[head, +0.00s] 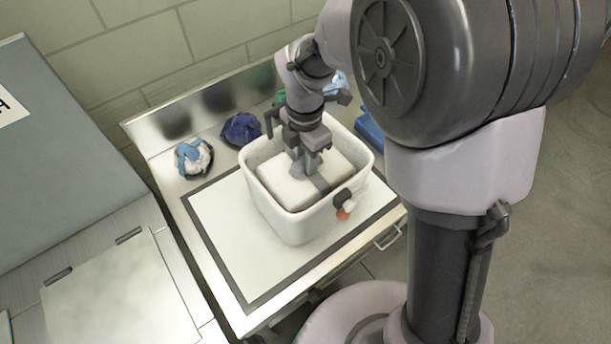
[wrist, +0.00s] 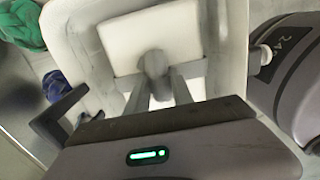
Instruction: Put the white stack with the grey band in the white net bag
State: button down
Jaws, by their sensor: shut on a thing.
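The white stack (head: 284,187) has a grey band (head: 322,184) across it and a grey grip piece on top. It sits within the rim of the white open-topped bag (head: 280,222), its top near rim height. I cannot tell whether it touches the bag's floor. My gripper (head: 307,168) points down from above and is shut on the stack's grip piece. In the wrist view the fingertips (wrist: 156,78) close around that rounded grey piece, with the white stack (wrist: 125,32) behind it and the bag's wall (wrist: 230,50) around it.
The bag stands on a white, dark-edged mat (head: 225,232) on a metal table. A blue-and-white bundle (head: 194,158), a dark blue bundle (head: 241,129) and a green bundle (wrist: 22,22) lie behind it. A blue object (head: 369,130) is right. The mat's front left is clear.

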notch_tip(320, 180, down, 7)
jog(key=shift+f+b, duration=0.1)
jog(key=shift+b, duration=1)
jog(key=c, duration=1.1)
grip_release()
jog(key=shift+f, duration=0.1)
